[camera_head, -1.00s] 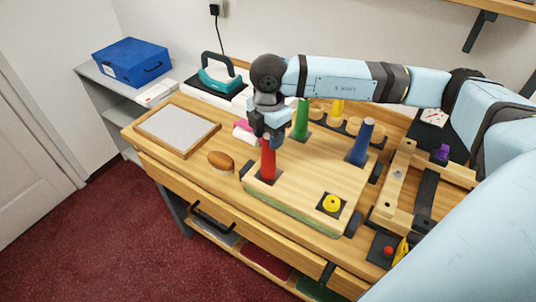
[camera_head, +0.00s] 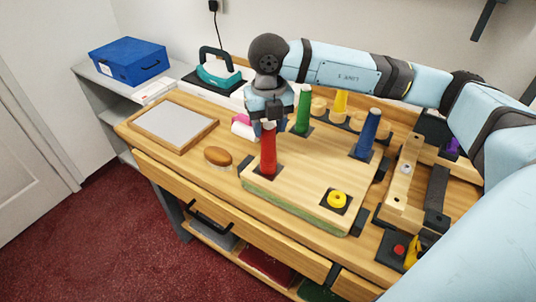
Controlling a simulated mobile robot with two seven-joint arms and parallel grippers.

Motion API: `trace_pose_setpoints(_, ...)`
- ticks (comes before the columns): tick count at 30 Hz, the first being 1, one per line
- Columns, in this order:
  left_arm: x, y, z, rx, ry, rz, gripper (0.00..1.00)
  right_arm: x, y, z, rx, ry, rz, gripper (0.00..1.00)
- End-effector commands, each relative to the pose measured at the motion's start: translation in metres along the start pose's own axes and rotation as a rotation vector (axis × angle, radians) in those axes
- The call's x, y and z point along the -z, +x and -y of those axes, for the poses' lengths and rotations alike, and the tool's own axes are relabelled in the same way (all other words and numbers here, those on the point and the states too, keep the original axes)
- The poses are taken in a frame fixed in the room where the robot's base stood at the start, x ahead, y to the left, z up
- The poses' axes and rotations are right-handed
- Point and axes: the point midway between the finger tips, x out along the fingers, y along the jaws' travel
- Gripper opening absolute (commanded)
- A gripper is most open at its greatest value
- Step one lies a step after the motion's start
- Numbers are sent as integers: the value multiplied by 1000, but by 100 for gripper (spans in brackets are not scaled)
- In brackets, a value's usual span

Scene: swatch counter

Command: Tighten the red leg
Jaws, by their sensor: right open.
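The red leg (camera_head: 268,152) stands upright at the left corner of a wooden tabletop panel (camera_head: 290,192), on a dark square plate. My right gripper (camera_head: 268,126) comes down over the top end of the red leg. Its jaws are open, with the fingers around or just behind that end; I cannot tell whether they touch it. A green leg (camera_head: 303,109) and a blue leg (camera_head: 368,135) stand upright at the panel's other corners. A short yellow piece (camera_head: 337,200) sits on a dark plate at the near corner. My left gripper is not in view.
A brush (camera_head: 218,156) and a framed grey board (camera_head: 174,126) lie to the left. A yellow leg (camera_head: 341,103) stands in a rack behind. A wooden fixture (camera_head: 403,182) and a red button (camera_head: 399,250) are on the right. A blue box (camera_head: 129,61) is on the shelf.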

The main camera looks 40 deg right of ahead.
Motion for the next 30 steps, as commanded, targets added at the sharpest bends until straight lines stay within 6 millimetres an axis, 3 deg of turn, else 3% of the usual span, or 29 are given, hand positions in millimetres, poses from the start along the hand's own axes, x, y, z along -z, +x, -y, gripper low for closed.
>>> trace_pose_setpoints(5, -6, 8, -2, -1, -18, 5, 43, 0, 1, 0, 0, -171, 2, 47)
trace_pose_setpoints(17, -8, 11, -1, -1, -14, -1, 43, 0, 3, 0, -1, -264, 1, 47)
trace_pose_setpoints(30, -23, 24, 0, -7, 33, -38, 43, 0, 5, 0, 0, -964, 3, 47)
